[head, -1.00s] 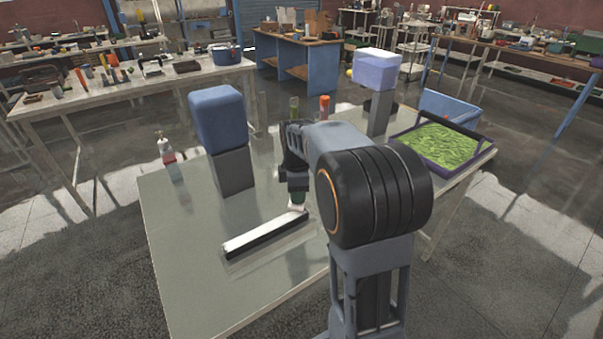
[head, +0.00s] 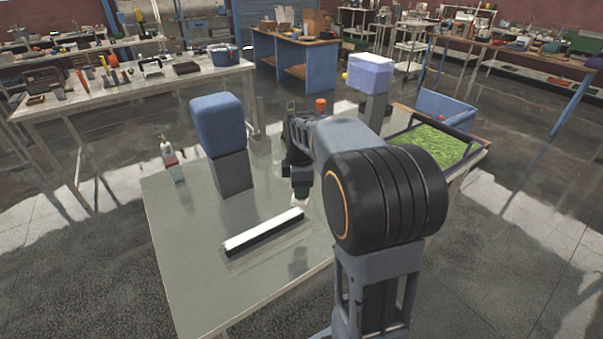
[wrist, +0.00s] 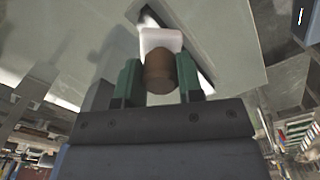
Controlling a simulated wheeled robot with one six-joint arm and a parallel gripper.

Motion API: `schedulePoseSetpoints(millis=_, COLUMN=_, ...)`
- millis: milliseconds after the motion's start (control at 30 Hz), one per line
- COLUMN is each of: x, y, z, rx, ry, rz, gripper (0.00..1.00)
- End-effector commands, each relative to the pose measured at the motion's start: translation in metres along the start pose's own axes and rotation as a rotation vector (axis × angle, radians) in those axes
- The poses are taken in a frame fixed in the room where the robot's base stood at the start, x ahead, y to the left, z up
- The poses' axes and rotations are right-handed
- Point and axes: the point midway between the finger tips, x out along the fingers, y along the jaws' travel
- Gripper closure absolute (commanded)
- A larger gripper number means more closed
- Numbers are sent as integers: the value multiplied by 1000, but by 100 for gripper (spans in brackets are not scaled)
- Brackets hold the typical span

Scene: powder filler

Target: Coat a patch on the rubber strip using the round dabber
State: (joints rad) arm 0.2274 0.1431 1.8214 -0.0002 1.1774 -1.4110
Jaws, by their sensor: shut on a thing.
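The rubber strip (head: 262,236) lies on the pale table, with a white upper face and a black side. A clear flat sheet (head: 232,268) shows around it. My gripper (head: 300,188) is above the strip's far right end, pointing down. In the wrist view my gripper (wrist: 160,84) has its green fingers shut on the round dabber (wrist: 159,72), which has a brown round body and a white end. The white end shows in the head view just beside the strip's far end; I cannot tell whether it touches. Part of the strip is hidden behind the dabber in the wrist view.
A blue block on a grey post (head: 233,172) stands left of the strip, and a small bottle (head: 170,155) is further left. A lilac block (head: 370,75) stands behind, near an orange-capped container (head: 321,106). A green-filled tray (head: 478,138) is at right. The near table is clear.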

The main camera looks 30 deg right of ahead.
Motion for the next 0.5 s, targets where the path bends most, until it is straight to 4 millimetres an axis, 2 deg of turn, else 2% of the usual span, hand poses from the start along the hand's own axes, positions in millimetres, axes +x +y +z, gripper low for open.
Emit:
schedulePoseSetpoints(millis=33, x=-9, y=0, z=-1, rx=-1, ry=0, rz=1, gripper=88)
schedulePoseSetpoints(millis=200, x=-23, y=0, z=-2, rx=-5, ry=0, rz=1, gripper=88)
schedulePoseSetpoints(millis=500, x=-25, y=0, z=-3, rx=-7, ry=0, rz=1, gripper=88)
